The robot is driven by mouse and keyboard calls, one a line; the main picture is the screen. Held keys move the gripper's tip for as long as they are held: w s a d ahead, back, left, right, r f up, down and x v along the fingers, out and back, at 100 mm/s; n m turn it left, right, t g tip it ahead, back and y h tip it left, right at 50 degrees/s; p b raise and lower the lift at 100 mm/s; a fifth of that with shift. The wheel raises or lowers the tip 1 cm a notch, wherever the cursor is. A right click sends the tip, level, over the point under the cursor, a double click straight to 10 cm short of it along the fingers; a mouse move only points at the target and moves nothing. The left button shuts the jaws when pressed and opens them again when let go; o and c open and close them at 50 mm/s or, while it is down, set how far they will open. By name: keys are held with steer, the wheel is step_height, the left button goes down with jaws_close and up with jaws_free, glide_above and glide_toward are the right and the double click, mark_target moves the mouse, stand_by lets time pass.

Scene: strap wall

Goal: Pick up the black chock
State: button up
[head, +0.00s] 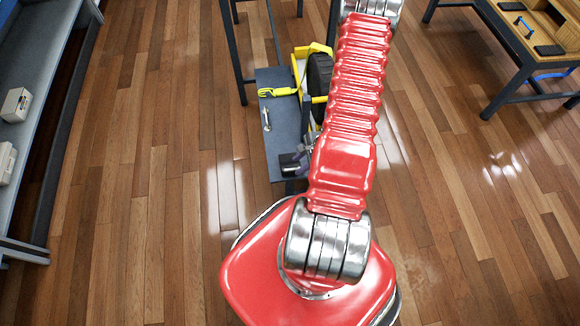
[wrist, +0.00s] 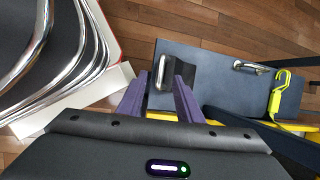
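The black chock (head: 289,163) lies at the near end of a narrow dark blue-grey bench (head: 277,142). In the wrist view the chock (wrist: 183,70) is a dark block near the bench's left end, just beyond my fingertips. A bright, rounded metallic shape (wrist: 161,72) shows beside its left side; I cannot tell whether it belongs to the chock. My gripper (wrist: 160,78) has two purple fingers standing apart with nothing seen held between them. In the head view my gripper (head: 304,152) is small, close to the right of the chock and partly hidden by my red arm.
A metal handle-like piece (head: 266,119) and a yellow strap with a hook (head: 277,92) lie farther along the bench. A black wheel with yellow parts (head: 319,82) stands at its right. A workbench (head: 500,45) is at upper right, a grey shelf (head: 45,65) at left. Wooden floor between is clear.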

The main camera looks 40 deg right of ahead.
mark_target(292, 169)
steer(key=shift+x, duration=2.55)
steer(key=shift+c, duration=0.3)
jaws_close()
steer(key=shift+r, duration=0.1)
